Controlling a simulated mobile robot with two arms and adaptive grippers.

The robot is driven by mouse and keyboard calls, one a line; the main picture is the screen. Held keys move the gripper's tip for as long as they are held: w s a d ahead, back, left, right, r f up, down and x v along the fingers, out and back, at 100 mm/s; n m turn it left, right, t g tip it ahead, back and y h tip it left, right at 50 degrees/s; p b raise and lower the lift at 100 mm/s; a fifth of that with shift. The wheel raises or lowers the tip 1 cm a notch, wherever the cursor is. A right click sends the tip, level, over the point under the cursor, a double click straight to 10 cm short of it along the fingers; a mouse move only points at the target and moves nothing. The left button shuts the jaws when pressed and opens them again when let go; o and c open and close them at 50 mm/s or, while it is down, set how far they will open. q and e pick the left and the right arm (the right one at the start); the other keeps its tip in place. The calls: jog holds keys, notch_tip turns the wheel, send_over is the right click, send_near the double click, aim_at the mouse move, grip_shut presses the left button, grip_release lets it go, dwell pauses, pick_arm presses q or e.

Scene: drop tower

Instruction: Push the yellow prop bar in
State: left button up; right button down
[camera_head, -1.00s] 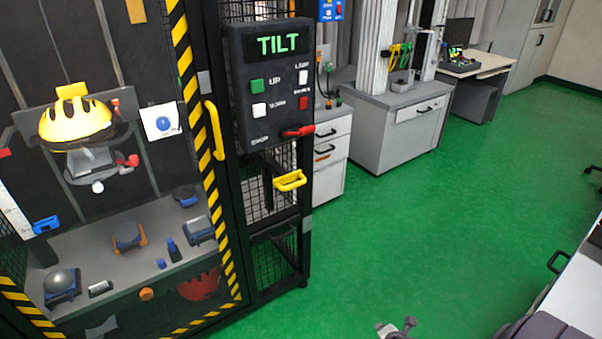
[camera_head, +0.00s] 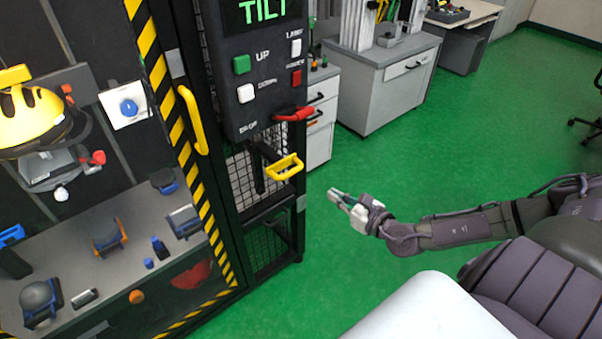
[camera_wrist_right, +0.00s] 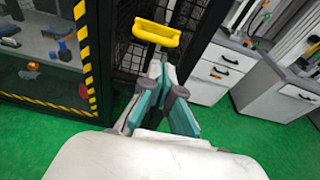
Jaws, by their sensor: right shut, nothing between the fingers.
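The yellow prop bar (camera_head: 284,167) is a U-shaped yellow handle sticking out from the black mesh side frame of the tower, below the control panel. In the right wrist view the yellow prop bar (camera_wrist_right: 157,32) shows beyond the fingertips, a little above centre. My right gripper (camera_head: 333,194) is shut and empty, to the right of the bar and slightly lower in the head view, apart from it. In the wrist view my right gripper (camera_wrist_right: 158,72) points towards the bar, with a gap between. My left gripper is not in view.
The control panel (camera_head: 252,78) reads TILT and has green, white and red buttons and a red lever (camera_head: 293,114) just above the bar. A yellow door handle (camera_head: 193,120) is to the left. Grey cabinets (camera_head: 384,85) stand behind.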

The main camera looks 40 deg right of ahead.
send_near(286, 161)
jog(key=shift+w+a+f+p, duration=0.25)
jog(key=shift+w+f+p, duration=0.45)
jog(key=shift+f, duration=0.2)
jog(key=shift+w+f, duration=0.15)
jog(key=shift+w, duration=0.3)
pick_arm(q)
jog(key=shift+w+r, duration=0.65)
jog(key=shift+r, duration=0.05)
pick_arm(e)
jog(key=shift+w, duration=0.1)
jog(key=b+x, duration=0.1)
jog(key=x, duration=0.1)
jog(key=b+x, duration=0.1)
jog(key=x, duration=0.1)
jog(key=r+b+x, duration=0.1)
jog(key=x, duration=0.1)
jog(key=shift+w, duration=0.2)
jog(key=shift+w+r, duration=0.1)
jog(key=shift+r, duration=0.05)
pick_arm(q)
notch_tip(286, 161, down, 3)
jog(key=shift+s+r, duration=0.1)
pick_arm(e)
jog(key=shift+d+r, duration=0.1)
jog(key=shift+r, duration=0.1)
